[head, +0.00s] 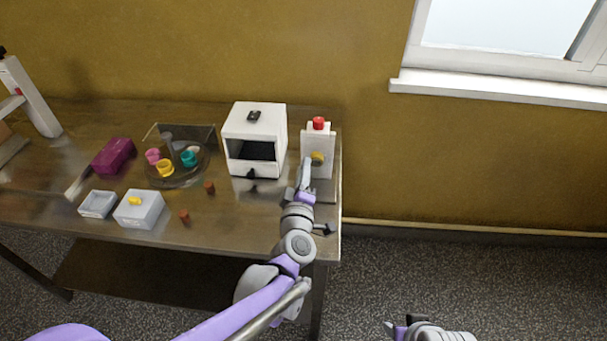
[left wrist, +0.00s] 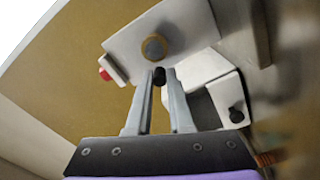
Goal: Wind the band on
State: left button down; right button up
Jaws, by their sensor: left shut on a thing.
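A white upright unit with a red button on top (head: 319,123) stands at the right end of the table. A round yellow knob (head: 317,158) sits on its front face; the knob also shows in the left wrist view (left wrist: 154,47). My left gripper (head: 305,172) is in front of that unit. In the left wrist view its fingers (left wrist: 159,80) are closed on a small black piece (left wrist: 159,76) just below the knob. My right gripper (head: 400,326) is low at the bottom edge, over the floor, and only partly in view. I cannot make out a band.
A white box machine with a dark opening (head: 270,128) stands left of the unit. Further left are a turntable with several coloured cups (head: 177,178), a purple box (head: 113,155), a grey tray (head: 98,204) and a grey box with a yellow knob (head: 139,212). Small brown pieces (head: 209,187) lie between.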

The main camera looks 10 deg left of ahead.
pick_arm(q)
jog(key=shift+d+r+m+b, duration=0.2)
jog(key=shift+r+m+b, duration=0.1)
jog(key=shift+m, duration=1.1)
jog(key=shift+d+r+m+b, duration=0.25)
jog(key=shift+m, duration=1.15)
jog(key=shift+d+r+m+b, duration=0.2)
jog(key=shift+r+m+b, duration=0.1)
jog(key=shift+m, duration=1.1)
jog(key=c, duration=0.8)
grip_release()
jog(key=s, duration=1.1)
jog(key=shift+w, duration=0.1)
